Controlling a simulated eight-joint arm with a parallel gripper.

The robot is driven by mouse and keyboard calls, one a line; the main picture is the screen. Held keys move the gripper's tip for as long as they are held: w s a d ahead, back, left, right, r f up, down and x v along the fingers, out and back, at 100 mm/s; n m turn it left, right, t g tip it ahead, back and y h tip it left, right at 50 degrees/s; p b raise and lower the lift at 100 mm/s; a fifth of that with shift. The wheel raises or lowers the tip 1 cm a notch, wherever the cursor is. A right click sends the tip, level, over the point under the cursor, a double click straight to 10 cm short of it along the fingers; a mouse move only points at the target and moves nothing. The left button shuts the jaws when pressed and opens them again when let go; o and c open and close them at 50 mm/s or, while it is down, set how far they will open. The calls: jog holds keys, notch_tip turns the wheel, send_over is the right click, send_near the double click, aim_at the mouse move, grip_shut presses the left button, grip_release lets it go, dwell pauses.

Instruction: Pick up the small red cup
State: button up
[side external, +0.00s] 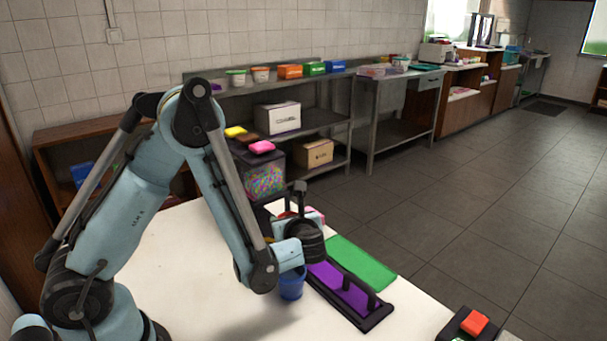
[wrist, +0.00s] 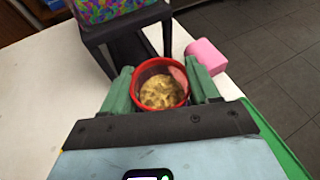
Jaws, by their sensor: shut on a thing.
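The small red cup (wrist: 137,87) is between the two green fingers of my gripper (wrist: 160,82) in the wrist view. The fingers press on it from the left and right. The cup holds a yellow-brown crumbly filling, with a pinkish patch at the inner right wall. In the side external view my gripper (side external: 292,216) is at the far part of the white table, and the cup is mostly hidden there behind my wrist. I cannot tell whether the cup's base touches the table.
A dark stand with a colourful patterned box (wrist: 100,8) is just beyond the cup. A pink block (wrist: 206,55) lies to its right. A blue cup (side external: 291,286), a purple tray with black uprights (side external: 340,287) and a green mat (side external: 362,262) are nearby. The front-left white table is clear.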

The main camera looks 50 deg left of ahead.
jog(key=shift+r, duration=0.1)
jog(key=shift+r, duration=0.7)
jog(key=r, duration=0.3)
jog(key=shift+s+d, duration=0.1)
jog(key=shift+d, duration=0.25)
jog(key=w+r+v, duration=0.1)
jog(key=v, duration=1)
jog(key=shift+w+d+r, duration=0.2)
jog(key=shift+d+r, duration=0.1)
jog(key=shift+r, duration=0.15)
jog(key=w+d, duration=0.4)
jog(key=d, duration=1.1)
jog(key=shift+w+a+f, duration=1.2)
jog(key=shift+a+f, duration=0.35)
jog(key=shift+f, duration=0.35)
jog(key=shift+w+a+f, duration=1.2)
jog(key=shift+a+f, duration=0.3)
jog(key=shift+f, duration=0.4)
jog(key=shift+w+a+f, duration=1.2)
jog(key=shift+a+f, duration=0.35)
jog(key=shift+f, duration=0.3)
